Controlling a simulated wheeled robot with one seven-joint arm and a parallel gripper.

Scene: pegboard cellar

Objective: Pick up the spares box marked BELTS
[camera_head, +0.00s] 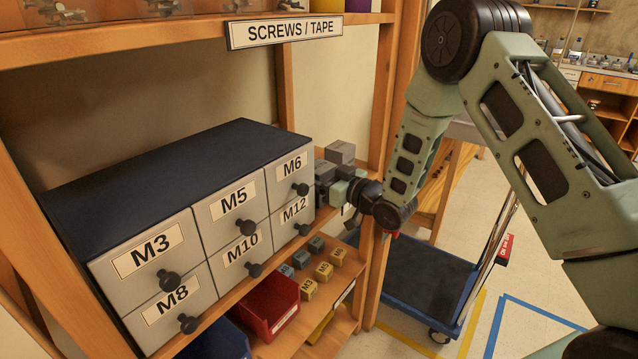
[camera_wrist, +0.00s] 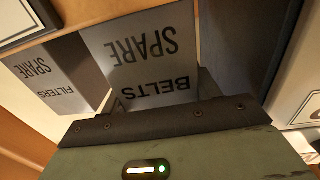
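The grey spares box marked BELTS (camera_wrist: 150,55) fills the upper middle of the wrist view, its lettering upside down. It is directly in front of my gripper (camera_wrist: 160,98), with dark finger parts at the lower sides of its face. Whether the fingers touch or clamp it is hidden. A grey box marked FILTERS (camera_wrist: 52,80) is beside it on the left. In the head view my gripper (camera_head: 347,190) is at a small cluster of grey boxes (camera_head: 340,152) at the right end of the shelf. Their labels cannot be read there.
A drawer cabinet (camera_head: 150,165) with M-size labels stands left of the boxes. A wooden upright (camera_head: 385,90) is close on the right. Below are a red bin (camera_head: 268,305) and small yellow boxes (camera_head: 323,271). A blue trolley (camera_head: 425,280) stands on the floor to the right.

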